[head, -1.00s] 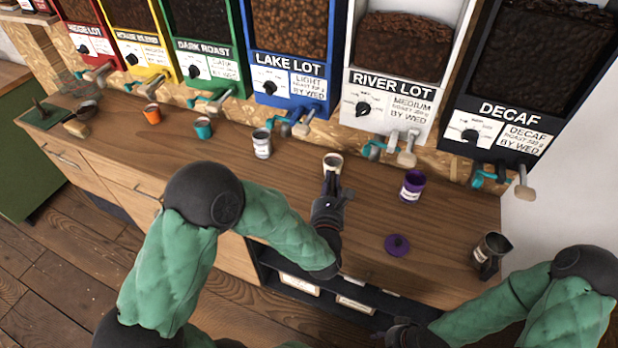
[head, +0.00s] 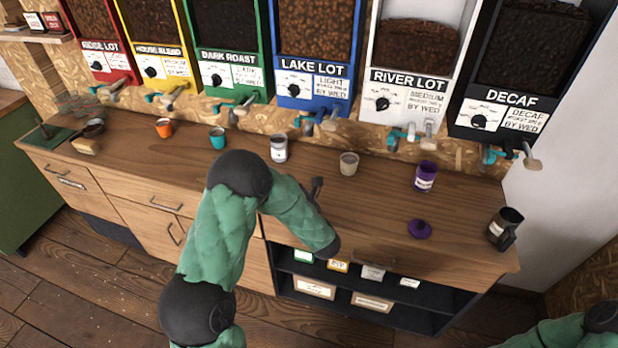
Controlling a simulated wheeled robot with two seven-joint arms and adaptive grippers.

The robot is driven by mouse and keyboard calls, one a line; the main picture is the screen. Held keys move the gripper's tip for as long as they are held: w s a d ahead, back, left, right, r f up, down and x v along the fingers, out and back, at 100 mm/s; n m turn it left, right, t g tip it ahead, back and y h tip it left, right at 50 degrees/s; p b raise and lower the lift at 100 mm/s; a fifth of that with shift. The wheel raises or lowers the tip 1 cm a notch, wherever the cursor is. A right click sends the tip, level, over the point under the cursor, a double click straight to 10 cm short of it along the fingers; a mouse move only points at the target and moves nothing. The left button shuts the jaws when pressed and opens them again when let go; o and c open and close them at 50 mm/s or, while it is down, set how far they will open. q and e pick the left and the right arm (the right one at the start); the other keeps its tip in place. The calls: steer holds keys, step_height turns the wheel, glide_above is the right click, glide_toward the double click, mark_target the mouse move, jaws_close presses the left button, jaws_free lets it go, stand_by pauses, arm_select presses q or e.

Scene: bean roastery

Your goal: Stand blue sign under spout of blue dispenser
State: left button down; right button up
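The blue dispenser (head: 306,88), labelled LAKE LOT, stands in the middle of the row. Its spout (head: 318,120), with a blue and a beige part, hangs over the wooden counter (head: 240,172). A white can with a label (head: 279,149) stands below and left of the spout. I cannot make out a blue sign in this view. My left forearm reaches over the counter's front edge. Only a small dark part of my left gripper (head: 316,187) shows above it, so its fingers are mostly hidden. My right gripper is out of view.
A greyish cup (head: 349,163), a purple canister (head: 425,177), a purple lid (head: 419,229) and a dark metal pitcher (head: 505,229) stand to the right. Teal (head: 217,138) and orange (head: 164,128) cups stand left. Below is an open shelf (head: 340,301) with label cards.

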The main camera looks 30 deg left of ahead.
arm_select(q)
steer(key=shift+w+a+f+n+g, duration=0.1)
steer(key=shift+w+a+n+g, duration=0.1)
steer(key=shift+a, duration=0.25)
steer(key=shift+w+a+f+n+g, duration=0.1)
steer(key=shift+a+g, duration=0.1)
steer(key=shift+a, duration=0.2)
steer(key=w+a+f+b, duration=0.1)
steer(key=w, duration=0.5)
steer(key=w+a+f+b, duration=0.1)
steer(key=w, duration=0.5)
steer(key=w+a+f+b, duration=0.1)
steer(key=w+a, duration=0.1)
steer(key=w, duration=0.4)
steer(key=shift+a+f+b, duration=0.1)
steer(key=shift+f+b, duration=0.25)
steer(key=shift+f, duration=0.05)
steer(key=f, duration=0.2)
steer(key=f+b, duration=0.1)
steer(key=shift+w+a+f, duration=0.1)
steer(key=shift+w+f, duration=0.05)
steer(key=shift+w, duration=0.1)
